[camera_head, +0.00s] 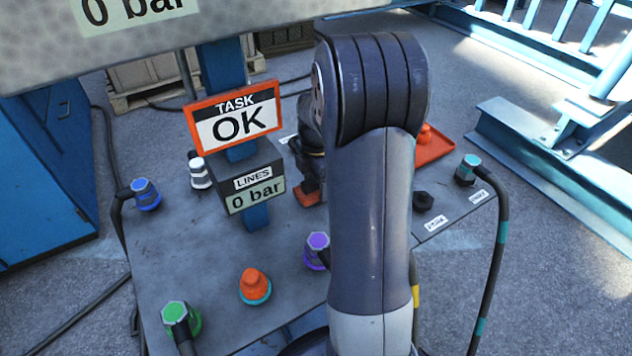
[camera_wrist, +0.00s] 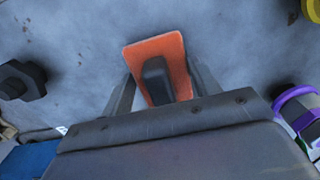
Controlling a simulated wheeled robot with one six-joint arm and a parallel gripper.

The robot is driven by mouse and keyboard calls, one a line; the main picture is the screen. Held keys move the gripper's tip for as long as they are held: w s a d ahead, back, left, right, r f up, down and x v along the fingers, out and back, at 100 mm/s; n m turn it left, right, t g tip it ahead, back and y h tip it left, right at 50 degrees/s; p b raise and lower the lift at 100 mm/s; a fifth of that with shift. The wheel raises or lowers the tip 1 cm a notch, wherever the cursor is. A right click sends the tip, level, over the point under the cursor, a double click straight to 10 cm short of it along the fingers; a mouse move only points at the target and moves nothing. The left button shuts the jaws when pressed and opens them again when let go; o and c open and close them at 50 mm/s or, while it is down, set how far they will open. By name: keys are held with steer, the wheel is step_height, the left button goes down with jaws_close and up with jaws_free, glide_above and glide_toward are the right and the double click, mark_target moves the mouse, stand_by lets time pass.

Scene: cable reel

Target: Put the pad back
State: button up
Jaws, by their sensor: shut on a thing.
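The pad is an orange plate (camera_wrist: 153,50) with a black grip block (camera_wrist: 156,80) on top, seen in the wrist view. My gripper (camera_wrist: 161,88) is shut on this block, one finger on each side. In the head view the pad's orange edge (camera_head: 308,198) shows below my gripper (camera_head: 309,165), just right of the sign post. Most of the pad is hidden there by my arm. The pad is at or close above the grey table top (camera_head: 200,260); I cannot tell whether it touches.
An orange tray (camera_head: 437,150) with an orange cap lies behind my arm at the right. A purple connector (camera_head: 317,250), an orange cap (camera_head: 254,286) and a green connector (camera_head: 180,318) stand in front. A black knob (camera_head: 423,201) and a teal connector (camera_head: 467,169) are at right.

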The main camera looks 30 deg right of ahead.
steer(key=o, duration=0.9)
steer(key=shift+f, duration=0.1)
steer(key=shift+o, duration=0.2)
step_height(320, 180, up, 12)
steer(key=p, duration=0.3)
steer(key=shift+r+p, duration=0.2)
steer(key=shift+p, duration=0.1)
step_height(320, 180, down, 13)
steer(key=b, duration=0.4)
step_height(320, 180, up, 5)
steer(key=shift+r+p, duration=0.15)
steer(key=shift+p, duration=0.85)
